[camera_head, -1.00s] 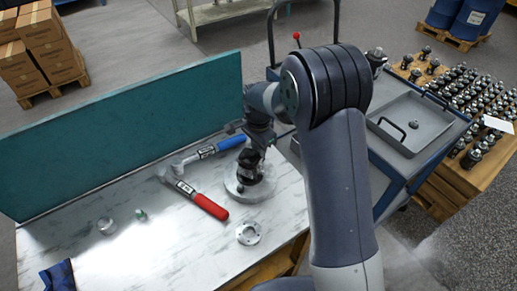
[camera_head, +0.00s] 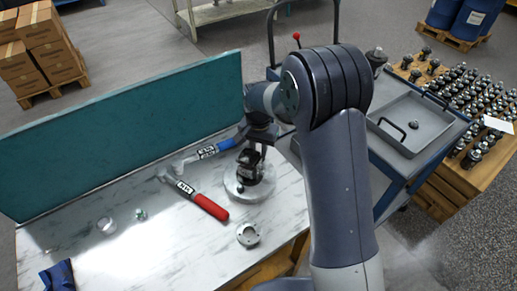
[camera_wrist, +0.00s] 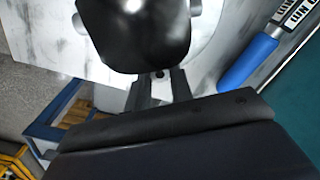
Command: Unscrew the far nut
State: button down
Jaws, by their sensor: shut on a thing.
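The dark hydraulic motor (camera_head: 250,168) stands upright on a round pale base plate (camera_head: 262,192) near the right end of the workbench. Its dark body fills the top middle of the wrist view (camera_wrist: 135,32). My gripper (camera_head: 255,148) reaches down to the top of the motor from above. In the wrist view its two fingers (camera_wrist: 160,88) are close together against the far side of the dark body. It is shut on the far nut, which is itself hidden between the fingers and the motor.
A blue-handled tool (camera_head: 208,151) and a red-handled tool (camera_head: 200,197) lie left of the motor. A pale flange (camera_head: 248,235), a clear ring (camera_head: 106,225) and a small fitting (camera_head: 141,213) lie on the bench. A teal panel (camera_head: 120,145) bounds the back.

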jog(key=n, duration=0.4)
jog(key=c, duration=1.5)
grip_release()
jog(key=m, duration=0.5)
jog(key=shift+m, duration=0.3)
jog(key=m, duration=0.4)
jog(key=shift+m, duration=0.4)
jog(key=shift+c, duration=0.5)
